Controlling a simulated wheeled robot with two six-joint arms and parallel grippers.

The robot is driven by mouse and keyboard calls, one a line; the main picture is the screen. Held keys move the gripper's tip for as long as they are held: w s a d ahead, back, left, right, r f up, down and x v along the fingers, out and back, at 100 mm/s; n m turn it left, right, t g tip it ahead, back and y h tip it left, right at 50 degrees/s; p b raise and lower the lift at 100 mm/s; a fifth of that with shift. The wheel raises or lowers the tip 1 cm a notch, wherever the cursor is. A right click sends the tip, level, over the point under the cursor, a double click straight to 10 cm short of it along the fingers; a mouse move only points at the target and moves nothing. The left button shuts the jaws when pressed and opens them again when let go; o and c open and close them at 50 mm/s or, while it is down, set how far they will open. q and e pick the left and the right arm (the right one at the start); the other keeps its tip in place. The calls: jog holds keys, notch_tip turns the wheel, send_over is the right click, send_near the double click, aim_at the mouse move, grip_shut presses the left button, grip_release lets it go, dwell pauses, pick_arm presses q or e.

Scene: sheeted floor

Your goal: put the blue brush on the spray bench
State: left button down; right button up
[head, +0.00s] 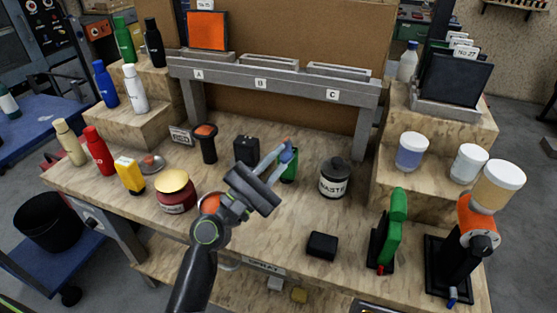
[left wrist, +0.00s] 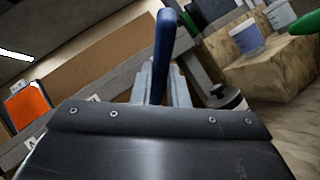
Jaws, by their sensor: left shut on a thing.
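My left gripper (head: 276,158) is shut on the blue brush (head: 287,152), above the middle of the wooden bench (head: 285,212). In the left wrist view the blue brush (left wrist: 166,45) stands up between the closed fingers (left wrist: 160,85). Only its smooth blue part shows clearly; I cannot make out bristles. The bench carries a small sign (head: 264,267) on its front edge, too small to read surely. My right gripper is not in view.
A green object (head: 290,166) stands behind the gripper, near a black box (head: 246,150). A dark waste canister (head: 334,178) is to the right, a black block (head: 322,246) in front. A red jar (head: 175,192) stands left. Bench surface between jar, canister and block is partly clear.

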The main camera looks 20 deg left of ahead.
pick_arm(q)
jog(key=shift+f+b, duration=0.3)
jog(key=c, duration=1.4)
grip_release()
jog(key=shift+r, duration=0.1)
